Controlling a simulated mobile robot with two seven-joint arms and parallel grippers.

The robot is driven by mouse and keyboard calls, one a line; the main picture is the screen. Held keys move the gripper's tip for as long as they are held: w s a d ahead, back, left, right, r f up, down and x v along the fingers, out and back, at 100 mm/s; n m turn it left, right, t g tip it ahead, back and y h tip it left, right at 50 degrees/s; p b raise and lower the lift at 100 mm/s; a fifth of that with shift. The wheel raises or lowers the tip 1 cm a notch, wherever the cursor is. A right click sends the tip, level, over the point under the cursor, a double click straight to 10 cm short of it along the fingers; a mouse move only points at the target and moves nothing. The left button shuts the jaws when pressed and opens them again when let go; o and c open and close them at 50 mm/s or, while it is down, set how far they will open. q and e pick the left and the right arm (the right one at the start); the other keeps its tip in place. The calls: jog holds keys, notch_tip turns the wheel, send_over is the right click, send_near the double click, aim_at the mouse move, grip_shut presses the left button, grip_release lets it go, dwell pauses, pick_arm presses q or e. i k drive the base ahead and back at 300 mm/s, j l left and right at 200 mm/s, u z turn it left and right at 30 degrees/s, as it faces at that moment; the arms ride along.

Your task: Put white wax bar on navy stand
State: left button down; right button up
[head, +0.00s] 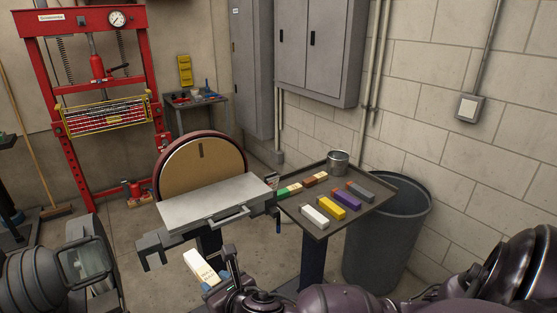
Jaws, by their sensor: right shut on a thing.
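A white bar with printed lettering (199,266) is held in my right gripper (221,271), low in the middle of the head view, in front of the disc sander. The gripper is shut on it, and the bar tilts down to the right with its lower end partly hidden by the gripper. The navy stand (311,258) is to the right of the gripper, a dark tray top (285,203) on a navy post. Another white bar (315,214) lies at the tray's front edge. My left gripper (86,262) is at the lower left, apart from the stand; its fingers do not show clearly.
The tray also holds yellow (331,208), purple (347,200) and grey (360,191) bars, smaller coloured blocks and a metal pot (338,162). The sander table (213,202) stands left of the tray. A grey bin (388,235) stands right. Bare floor shows between sander and stand.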

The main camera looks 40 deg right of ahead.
aim_at(370, 189)
jog(key=l+z, duration=0.1)
jog(key=l, duration=1.1)
jog(key=l+z, duration=0.1)
jog(key=l, duration=1.1)
jog(key=l+z, duration=0.15)
jog(key=l, duration=1.05)
jog(key=i, duration=0.05)
